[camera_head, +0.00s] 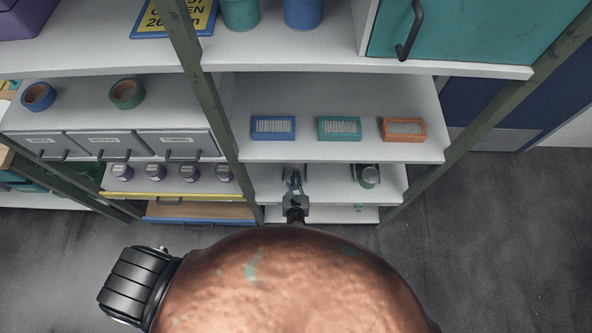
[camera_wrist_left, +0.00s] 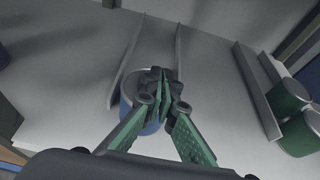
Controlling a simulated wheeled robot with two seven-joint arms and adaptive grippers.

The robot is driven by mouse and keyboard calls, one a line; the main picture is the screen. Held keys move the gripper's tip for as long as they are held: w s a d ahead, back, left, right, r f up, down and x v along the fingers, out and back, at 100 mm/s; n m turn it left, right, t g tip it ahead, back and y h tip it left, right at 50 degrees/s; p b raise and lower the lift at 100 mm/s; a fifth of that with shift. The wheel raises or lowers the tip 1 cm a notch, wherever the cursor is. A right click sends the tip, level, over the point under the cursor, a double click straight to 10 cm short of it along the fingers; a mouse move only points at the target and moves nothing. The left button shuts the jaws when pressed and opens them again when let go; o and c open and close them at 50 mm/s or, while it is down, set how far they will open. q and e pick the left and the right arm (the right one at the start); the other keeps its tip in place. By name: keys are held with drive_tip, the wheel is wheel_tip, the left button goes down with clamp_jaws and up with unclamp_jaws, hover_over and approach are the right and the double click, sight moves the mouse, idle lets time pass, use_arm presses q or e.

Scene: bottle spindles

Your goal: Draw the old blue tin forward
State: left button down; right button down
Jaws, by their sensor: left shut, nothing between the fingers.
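The blue tin (camera_wrist_left: 136,86) shows in the left wrist view, with a pale round top and a blue side, on a grey shelf between two thin raised rails. My left gripper (camera_wrist_left: 165,82) is shut and empty, its green-padded fingers in front of the tin and hiding part of it. I cannot tell whether the fingertips touch the tin. In the head view my left gripper (camera_head: 293,178) reaches into a low shelf bay, and I cannot make out the blue tin there. My right gripper is not in view.
Green tins (camera_wrist_left: 288,97) stand to the right in the left wrist view, beyond another rail. In the head view a dark green tin (camera_head: 368,175) stands on the same low shelf. The shelf above (camera_head: 340,150) holds small boxes and overhangs the bay. A green post (camera_head: 225,120) stands left.

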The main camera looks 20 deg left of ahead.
use_arm(q)
drive_tip(key=shift+r, duration=0.1)
drive_tip(key=s+d+p, duration=0.1)
drive_tip(key=s+d, duration=0.2)
drive_tip(key=s, duration=0.8)
drive_tip(key=shift+s+d+p, duration=0.2)
drive_tip(key=shift+d+p, duration=0.05)
drive_tip(key=shift+p, duration=0.05)
